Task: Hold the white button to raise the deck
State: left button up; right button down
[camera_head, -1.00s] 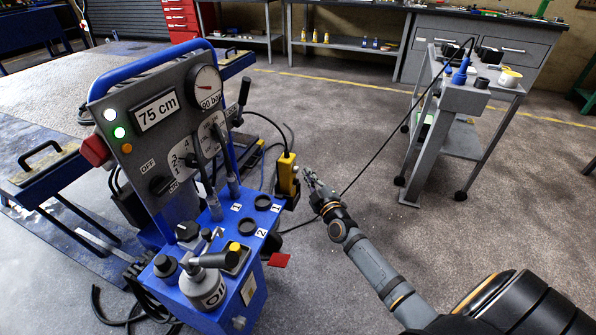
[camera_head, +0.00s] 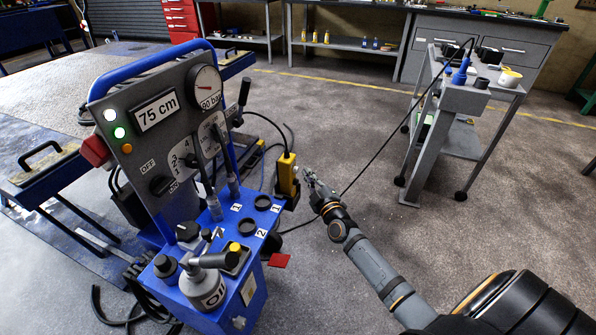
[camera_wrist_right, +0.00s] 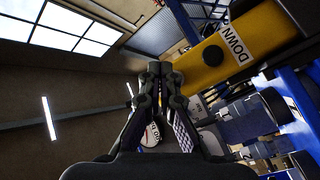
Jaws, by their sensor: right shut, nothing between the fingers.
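The yellow control pendant (camera_head: 286,174) hangs beside the right side of the blue jack unit. In the right wrist view the pendant (camera_wrist_right: 248,42) is large at the upper right, with a DOWN label and a dark round button beside it. I cannot make out a white button on it. My right gripper (camera_head: 307,172) is just right of the pendant, shut and empty, pointing toward it. In the right wrist view the closed fingertips (camera_wrist_right: 160,70) are left of the pendant; I cannot tell whether they touch it. The panel display (camera_head: 157,109) reads 75 cm. My left gripper is not in view.
The jack unit's panel carries a gauge (camera_head: 207,86), a lit white round (camera_head: 110,115) and a lit green round (camera_head: 119,132). An oil bottle (camera_head: 203,290) stands on the unit. A grey trolley (camera_head: 466,97) is at the right. Open floor lies between.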

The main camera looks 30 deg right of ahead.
dwell(0.4)
jog(key=shift+w+a, duration=0.25)
jog(key=shift+w, duration=0.05)
jog(key=shift+w+a, duration=0.4)
jog(key=shift+w, duration=0.05)
dwell(1.7)
jog(key=shift+s+d+p, duration=0.45)
jog(key=shift+s+d, duration=0.2)
jog(key=shift+s, duration=0.1)
jog(key=s+d+p, duration=0.1)
jog(key=s+d, duration=0.2)
jog(key=s, duration=0.1)
jog(key=shift+d+p, duration=0.15)
jog(key=shift+p, duration=0.2)
jog(key=shift+w, duration=0.1)
dwell(1.5)
